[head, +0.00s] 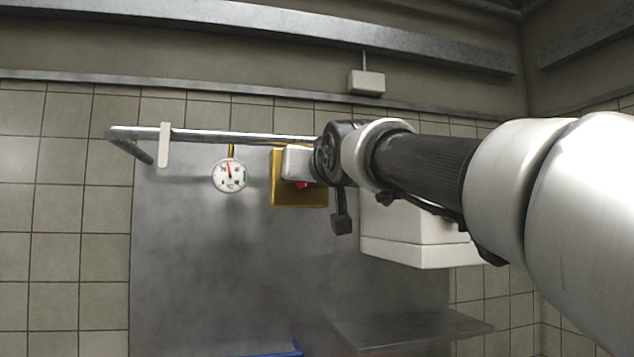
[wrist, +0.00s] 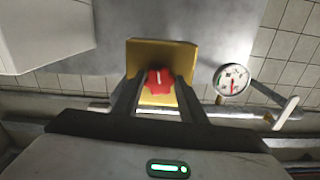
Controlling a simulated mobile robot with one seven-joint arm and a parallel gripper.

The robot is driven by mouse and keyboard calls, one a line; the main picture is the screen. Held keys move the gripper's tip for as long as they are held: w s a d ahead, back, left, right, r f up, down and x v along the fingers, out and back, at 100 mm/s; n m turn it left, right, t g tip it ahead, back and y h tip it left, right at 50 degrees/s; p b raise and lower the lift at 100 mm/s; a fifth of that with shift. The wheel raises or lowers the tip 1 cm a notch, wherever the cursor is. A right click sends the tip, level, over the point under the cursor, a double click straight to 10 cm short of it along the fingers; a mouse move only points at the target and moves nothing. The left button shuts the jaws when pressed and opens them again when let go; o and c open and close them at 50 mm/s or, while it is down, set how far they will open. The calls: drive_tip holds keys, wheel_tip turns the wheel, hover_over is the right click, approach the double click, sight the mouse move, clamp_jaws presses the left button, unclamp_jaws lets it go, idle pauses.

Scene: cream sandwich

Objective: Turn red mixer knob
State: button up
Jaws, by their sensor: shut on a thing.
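The red mixer knob (wrist: 160,82) sits on a yellow plate (wrist: 150,51) on the wall. In the wrist view the two dark fingers of my gripper (wrist: 157,92) stand on either side of the knob, and the gripper is shut on it. A pale line shows on the knob's face. In the head view only a small bit of the red knob (head: 301,186) shows under my gripper (head: 297,167), in front of the yellow plate (head: 284,197). My gripper and wrist hide most of the knob there.
A round white gauge (head: 229,176) hangs left of the plate in the head view. A metal pipe (head: 235,137) runs along the wall above it. A white box (head: 415,250) stands right of the plate, under my arm. A small grey shelf (head: 412,330) is below.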

drive_tip(key=shift+a+m+b, duration=0.1)
drive_tip(key=shift+m+b, duration=1.1)
drive_tip(key=shift+m, duration=2.8)
drive_tip(key=o, duration=1.1)
drive_tip(key=shift+c, duration=0.2)
drive_tip(key=shift+s, duration=0.15)
drive_tip(key=b+v, duration=0.2)
drive_tip(key=v, duration=1.5)
drive_tip(key=shift+s+r, duration=0.1)
drive_tip(key=shift+r, duration=0.05)
